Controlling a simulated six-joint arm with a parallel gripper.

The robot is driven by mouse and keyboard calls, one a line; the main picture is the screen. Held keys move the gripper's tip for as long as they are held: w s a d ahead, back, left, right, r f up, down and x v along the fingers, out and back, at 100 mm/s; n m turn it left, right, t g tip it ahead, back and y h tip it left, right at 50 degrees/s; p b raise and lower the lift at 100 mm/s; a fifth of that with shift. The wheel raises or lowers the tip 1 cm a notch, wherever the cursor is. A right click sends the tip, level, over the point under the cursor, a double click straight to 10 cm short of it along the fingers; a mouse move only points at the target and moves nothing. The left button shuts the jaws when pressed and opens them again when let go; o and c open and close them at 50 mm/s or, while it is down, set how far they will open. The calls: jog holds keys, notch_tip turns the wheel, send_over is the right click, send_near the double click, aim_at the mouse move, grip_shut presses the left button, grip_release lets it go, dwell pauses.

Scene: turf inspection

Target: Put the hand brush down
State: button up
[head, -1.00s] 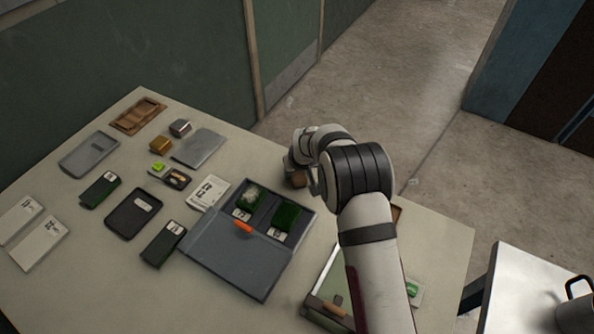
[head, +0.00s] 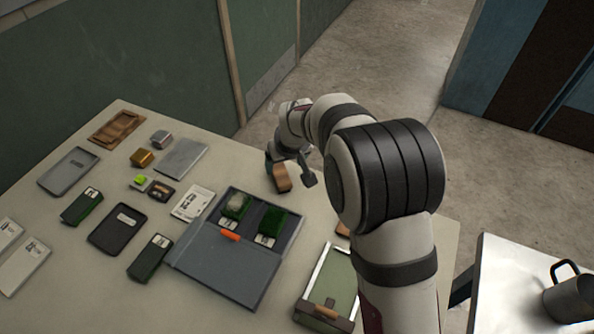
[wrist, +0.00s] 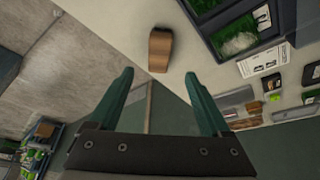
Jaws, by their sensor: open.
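The hand brush, a brown wooden block, lies on the pale table near its far edge in the head view (head: 282,178). It also shows in the wrist view (wrist: 160,50), ahead of the fingertips and apart from them. Its bristles cannot be made out. My gripper (wrist: 158,78) is open, with nothing between its two green fingers. In the head view my gripper (head: 291,169) is just above and beside the brush, partly hidden by my wrist.
An open grey case (head: 228,268) with green turf samples lies left of my arm. A framed tray (head: 329,279) lies in front. Several cards, boxes and a wooden tray (head: 116,129) fill the table's left. A metal mug (head: 572,299) stands on a side table at right.

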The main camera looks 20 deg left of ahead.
jog(key=s+d+r+m+g+h, duration=0.1)
jog(key=s+d+r+m, duration=0.35)
jog(key=d, duration=0.65)
jog(key=s+d+r+m+h, duration=0.1)
jog(key=s+d+r+m, duration=0.35)
jog(key=d, duration=0.65)
jog(key=s+d+m+g, duration=0.1)
jog(key=s+d, duration=0.3)
jog(key=s, duration=0.5)
jog(key=s+d+r+m+g, duration=0.1)
jog(key=s+d+m, duration=0.3)
jog(key=s, duration=0.6)
jog(key=shift+d+r+m+y, duration=0.25)
jog(key=shift+d+m+y, duration=0.05)
jog(key=shift+d, duration=0.05)
jog(key=shift+o, duration=0.4)
